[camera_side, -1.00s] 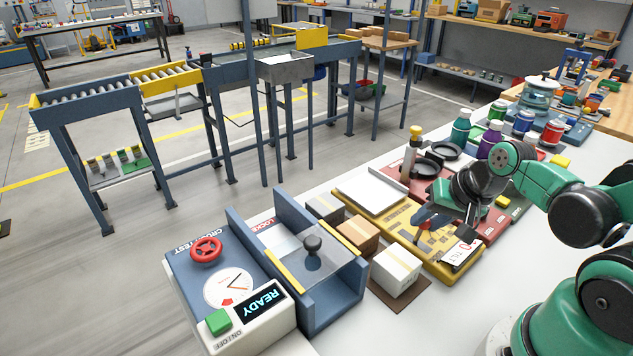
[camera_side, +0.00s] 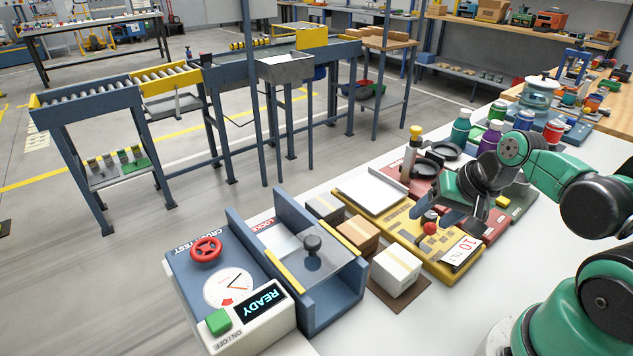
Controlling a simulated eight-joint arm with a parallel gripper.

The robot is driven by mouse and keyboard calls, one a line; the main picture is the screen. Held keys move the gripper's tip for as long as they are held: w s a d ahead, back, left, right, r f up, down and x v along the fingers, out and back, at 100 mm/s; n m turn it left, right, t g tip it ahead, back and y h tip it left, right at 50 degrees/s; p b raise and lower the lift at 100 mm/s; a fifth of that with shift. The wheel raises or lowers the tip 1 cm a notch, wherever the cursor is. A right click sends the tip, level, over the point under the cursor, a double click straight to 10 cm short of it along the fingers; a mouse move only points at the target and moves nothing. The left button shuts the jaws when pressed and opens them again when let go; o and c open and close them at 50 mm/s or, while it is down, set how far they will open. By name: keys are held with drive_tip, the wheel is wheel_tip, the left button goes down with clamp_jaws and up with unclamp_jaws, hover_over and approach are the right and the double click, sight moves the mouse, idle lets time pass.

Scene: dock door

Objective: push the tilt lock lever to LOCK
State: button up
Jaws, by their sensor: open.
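The yellow tilt unit (camera_side: 436,270) lies on the white bench, with a pale plate (camera_side: 372,194) at its far left end. A white display (camera_side: 461,250) at its near right end reads 10 TILT. A small red-knobbed lever (camera_side: 430,217) stands on the unit; I cannot tell whether it is the tilt lock lever or which position it is in. The LOCK marking is not readable.
A blue crush tester (camera_side: 345,303) with a black knob and a READY screen stands at the front left. Several small boxes (camera_side: 397,270) sit between it and the tilt unit. A red unit (camera_side: 497,228) and coloured bottles (camera_side: 461,127) stand behind my gripper.

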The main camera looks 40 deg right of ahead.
sight(434, 254)
drive_tip(key=shift+v, duration=2)
drive_tip(key=shift+s, duration=0.1)
drive_tip(key=w+a+r+n+t, duration=0.1)
drive_tip(key=w+a+r+n, duration=0.2)
drive_tip(key=n, duration=0.6)
drive_tip(key=w+a, duration=0.2)
drive_tip(key=a, duration=0.1)
drive_tip(key=shift+w+a+t, duration=0.3)
drive_tip(key=shift+w+t, duration=0.1)
idle(0.8)
